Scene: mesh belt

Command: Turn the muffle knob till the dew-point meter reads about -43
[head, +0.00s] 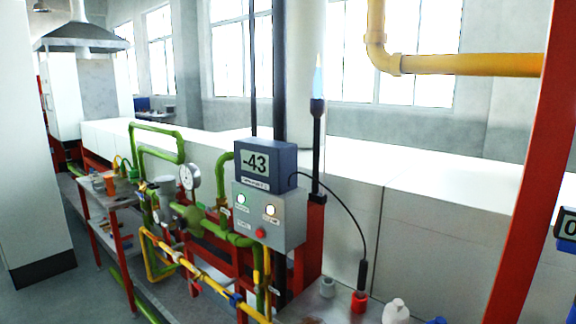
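The dew-point meter (267,165) is a dark blue-grey box with a lit display that reads -43. It sits on top of a grey control box (284,217) with two lit round lamps and a red button (261,233). To its left is green pipework (213,228) with a round white dial gauge (189,176) and a rounded green fitting (185,216). I cannot tell which part is the muffle knob; its label is not readable. Neither of my grippers shows in this view.
A steel bench (112,198) with small items stands at the left. Yellow pipes (205,284) run low in front. A red post (528,165) rises at the right. A black cable ends at a red-based probe (360,300). A long white housing (440,235) runs behind.

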